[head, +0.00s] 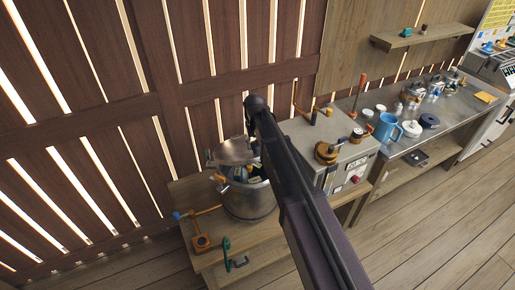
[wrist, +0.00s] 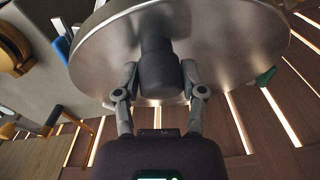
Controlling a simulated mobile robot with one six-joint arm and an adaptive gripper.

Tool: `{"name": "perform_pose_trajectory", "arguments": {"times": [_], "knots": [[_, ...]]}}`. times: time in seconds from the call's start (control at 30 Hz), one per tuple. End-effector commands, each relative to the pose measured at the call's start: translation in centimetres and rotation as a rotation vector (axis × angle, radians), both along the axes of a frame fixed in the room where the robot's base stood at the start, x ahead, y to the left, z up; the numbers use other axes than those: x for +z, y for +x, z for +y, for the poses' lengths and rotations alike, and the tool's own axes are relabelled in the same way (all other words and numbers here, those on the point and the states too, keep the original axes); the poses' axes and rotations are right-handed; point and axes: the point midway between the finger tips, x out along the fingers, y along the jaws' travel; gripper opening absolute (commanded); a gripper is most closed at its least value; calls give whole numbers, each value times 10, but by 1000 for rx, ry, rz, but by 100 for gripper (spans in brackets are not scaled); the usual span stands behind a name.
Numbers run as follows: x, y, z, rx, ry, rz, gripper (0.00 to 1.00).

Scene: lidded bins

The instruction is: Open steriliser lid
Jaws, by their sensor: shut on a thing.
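The steriliser is a round metal pot (head: 250,203) on a wooden bench, partly behind my arm in the head view. Its mouth is uncovered at the front, and coloured items show inside. The shiny round lid (head: 235,150) is above the back of the pot, tilted up. In the wrist view the lid (wrist: 225,45) fills the upper middle, with its dark knob (wrist: 158,75) facing me. My gripper (wrist: 160,80) is shut on this knob, one finger on each side. In the head view my arm hides most of the gripper. Whether the lid touches the pot's rim is unclear.
A grey box with orange fittings (head: 345,150) stands right of the pot. An orange-and-blue fixture (head: 201,242) and a green-handled item (head: 227,250) are at the bench's front left. A slatted wall (head: 80,110) is close behind. A metal counter holds a blue jug (head: 387,127).

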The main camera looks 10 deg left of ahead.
Motion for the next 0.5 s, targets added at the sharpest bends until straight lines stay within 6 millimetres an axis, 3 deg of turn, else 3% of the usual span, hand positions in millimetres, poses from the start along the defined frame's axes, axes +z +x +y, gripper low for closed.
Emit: {"name": "perform_pose_trajectory", "arguments": {"times": [0.03, 0.1, 0.5], "knots": [[13, 7, 6, 2, 7, -3, 0], [21, 12, 9, 1, 7, -3, 0], [49, 34, 26, 2, 8, -1, 0]]}}
